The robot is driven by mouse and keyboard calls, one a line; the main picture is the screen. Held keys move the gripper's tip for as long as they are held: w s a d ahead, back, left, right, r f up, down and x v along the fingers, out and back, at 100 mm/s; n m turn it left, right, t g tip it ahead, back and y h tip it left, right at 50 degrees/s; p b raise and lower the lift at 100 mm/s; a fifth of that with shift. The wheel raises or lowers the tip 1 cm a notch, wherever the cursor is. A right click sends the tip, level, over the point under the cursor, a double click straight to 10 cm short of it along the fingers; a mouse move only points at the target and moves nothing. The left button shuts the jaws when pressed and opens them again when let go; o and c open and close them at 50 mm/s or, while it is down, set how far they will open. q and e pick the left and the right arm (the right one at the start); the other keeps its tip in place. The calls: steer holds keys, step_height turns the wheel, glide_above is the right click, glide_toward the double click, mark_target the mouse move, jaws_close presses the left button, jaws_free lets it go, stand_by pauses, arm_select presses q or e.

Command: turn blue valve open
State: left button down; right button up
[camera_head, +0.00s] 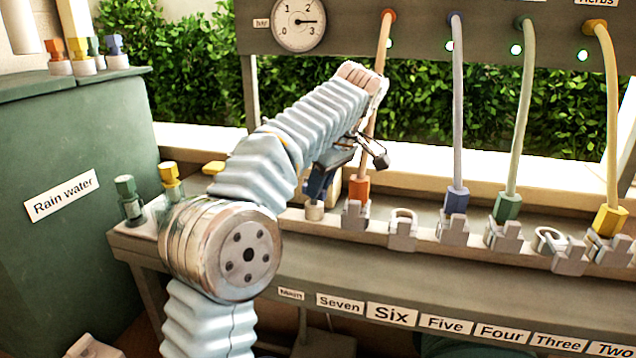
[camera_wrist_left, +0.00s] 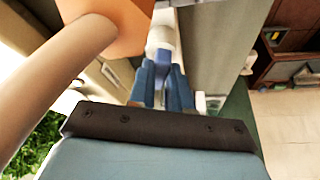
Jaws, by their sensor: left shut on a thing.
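The blue valve (camera_head: 316,187) stands on a short white base at the left part of the bench rail, left of the orange hose fitting (camera_head: 357,188). My left arm reaches over from the left, and my left gripper (camera_head: 325,176) is at the valve, shut on it. The arm and fingers hide part of the valve in the head view. In the left wrist view, the fingers of my left gripper (camera_wrist_left: 162,90) close around the blue valve (camera_wrist_left: 161,68), below a white part. My right gripper is not in view.
Hoses rise from blue, green and yellow fittings on the rail to the panel with a gauge (camera_head: 299,22). The green rain water tank (camera_head: 80,150) stands at the left, with several coloured valves on top. Green (camera_head: 128,197) and yellow (camera_head: 170,180) valves stand at the bench's left end.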

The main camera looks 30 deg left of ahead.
arm_select(q)
steer(key=shift+w+r+n+g, duration=0.15)
steer(key=shift+n+g, duration=0.3)
steer(key=shift+n, duration=0.65)
steer(key=shift+w+f+n+g, duration=0.1)
steer(key=shift+n+g, duration=0.35)
steer(key=shift+n, duration=0.65)
steer(key=c, duration=1.1)
jaws_free()
steer(key=shift+o, duration=0.2)
